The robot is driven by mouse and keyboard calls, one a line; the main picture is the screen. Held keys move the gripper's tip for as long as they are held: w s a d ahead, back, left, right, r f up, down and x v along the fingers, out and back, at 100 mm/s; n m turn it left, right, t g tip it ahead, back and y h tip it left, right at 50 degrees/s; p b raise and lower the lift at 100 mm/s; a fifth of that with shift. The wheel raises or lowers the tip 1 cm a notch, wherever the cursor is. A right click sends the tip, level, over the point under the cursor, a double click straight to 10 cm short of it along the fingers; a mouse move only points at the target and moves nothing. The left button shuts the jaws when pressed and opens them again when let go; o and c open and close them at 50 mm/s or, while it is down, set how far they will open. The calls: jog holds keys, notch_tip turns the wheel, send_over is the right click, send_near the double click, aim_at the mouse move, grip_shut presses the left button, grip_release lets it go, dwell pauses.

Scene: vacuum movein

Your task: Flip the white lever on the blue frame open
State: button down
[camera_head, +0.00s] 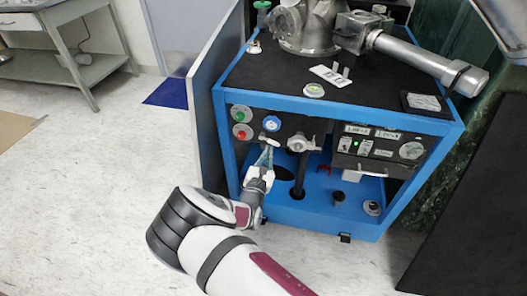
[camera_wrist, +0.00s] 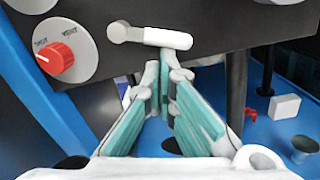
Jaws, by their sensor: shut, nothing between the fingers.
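The white lever (camera_wrist: 165,39) is on the dark front panel of the blue frame (camera_head: 228,150). In the wrist view it lies nearly level, from a grey round pivot at its left to a white end at its right, tilted slightly down. In the head view it is small, just above my fingertips. My gripper (camera_head: 267,155) is shut and empty. In the wrist view its fingertips (camera_wrist: 161,68) meet just below the lever's right half. They look very close to it; I cannot tell whether they touch.
A red knob (camera_wrist: 55,58) on a round dial is left of the lever. A blue-rimmed gauge (camera_head: 272,124) is above it. A metal valve (camera_head: 302,143) and a dark vertical post (camera_head: 299,178) stand to the right. A grey side panel (camera_head: 208,110) borders the frame's left.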

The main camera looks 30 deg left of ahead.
jog(key=shift+w+d+r+n+p, duration=0.15)
jog(key=shift+d+r+n+p, duration=0.35)
jog(key=shift+n+p, duration=0.3)
jog(key=shift+d, duration=0.1)
jog(key=s+d+f, duration=0.2)
jog(key=s+f, duration=0.2)
jog(key=s, duration=0.6)
jog(key=shift+s+f, duration=0.2)
jog(key=shift+s, duration=0.1)
dwell(0.5)
